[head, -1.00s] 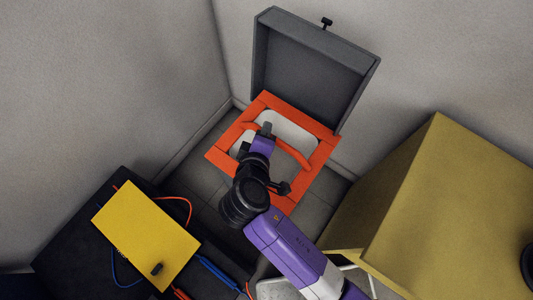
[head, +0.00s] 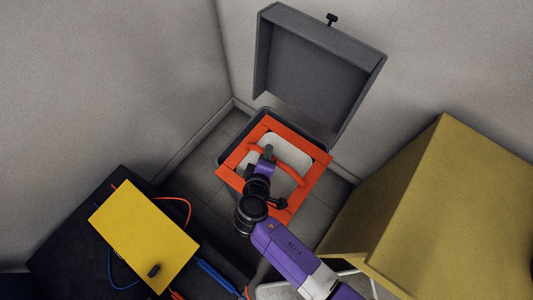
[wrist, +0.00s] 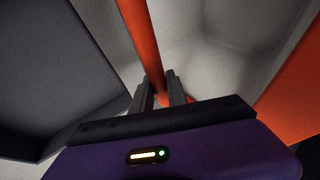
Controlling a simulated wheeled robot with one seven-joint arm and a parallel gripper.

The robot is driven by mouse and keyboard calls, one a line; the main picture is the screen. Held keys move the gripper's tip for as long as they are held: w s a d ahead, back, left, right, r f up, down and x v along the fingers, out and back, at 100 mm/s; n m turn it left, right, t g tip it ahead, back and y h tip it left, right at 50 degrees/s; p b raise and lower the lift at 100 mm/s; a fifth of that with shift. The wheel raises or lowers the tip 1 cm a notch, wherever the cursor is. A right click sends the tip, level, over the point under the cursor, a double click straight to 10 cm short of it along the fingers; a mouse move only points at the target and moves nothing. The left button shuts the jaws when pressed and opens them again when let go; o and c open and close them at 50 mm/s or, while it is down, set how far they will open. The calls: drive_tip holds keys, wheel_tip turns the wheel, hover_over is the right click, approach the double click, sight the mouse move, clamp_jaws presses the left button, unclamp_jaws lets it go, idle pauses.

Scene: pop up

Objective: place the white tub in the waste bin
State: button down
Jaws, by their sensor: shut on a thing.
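The white tub (head: 291,150) has a broad square orange rim and an orange handle across its top. In the head view it hangs over the dark grey waste bin (head: 301,123), hiding most of the opening; bin edge shows behind and at the left of the rim. The bin's lid (head: 318,72) stands open behind. My gripper (head: 267,154) is shut on the handle near its left end. In the wrist view, the fingers (wrist: 161,92) close around the orange handle (wrist: 142,38), with white tub surface (wrist: 215,45) beyond. How deep the tub sits is unclear.
A black box with a yellow panel (head: 145,237) and red and blue cables stands at lower left. A large mustard box (head: 450,215) stands at right. Grey walls meet behind the bin, and bare floor tiles (head: 208,185) show at its left.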

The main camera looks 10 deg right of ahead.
drive_tip(key=c, duration=1.3)
unclamp_jaws()
drive_tip(key=v, duration=1.2)
drive_tip(key=shift+a+p, duration=0.1)
drive_tip(key=shift+p, duration=0.2)
drive_tip(key=shift+m+g+y, duration=0.4)
drive_tip(key=shift+g+y, duration=0.3)
drive_tip(key=shift+y, duration=0.2)
drive_tip(key=s+f, duration=0.1)
drive_tip(key=s+d+f, duration=0.1)
drive_tip(key=s, duration=0.1)
drive_tip(key=s+d+f, duration=0.1)
drive_tip(key=s, duration=0.1)
drive_tip(key=shift+d+f, duration=0.25)
drive_tip(key=shift+f, duration=0.05)
drive_tip(key=s+d+m+y, duration=0.3)
drive_tip(key=s, duration=0.4)
drive_tip(key=s+d+r+m+t, duration=0.1)
drive_tip(key=s+d+r+m, duration=0.1)
drive_tip(key=r, duration=0.6)
drive_tip(key=s+d+r+m+t, duration=0.2)
drive_tip(key=s+d+r+m, duration=0.1)
drive_tip(key=d+r, duration=0.3)
drive_tip(key=s+d+r+m+t+h, duration=0.1)
drive_tip(key=s+d+r, duration=0.3)
drive_tip(key=r, duration=0.5)
drive_tip(key=shift+d+r+m+t, duration=0.35)
drive_tip(key=shift+d+m+t, duration=0.25)
drive_tip(key=shift+m, duration=0.2)
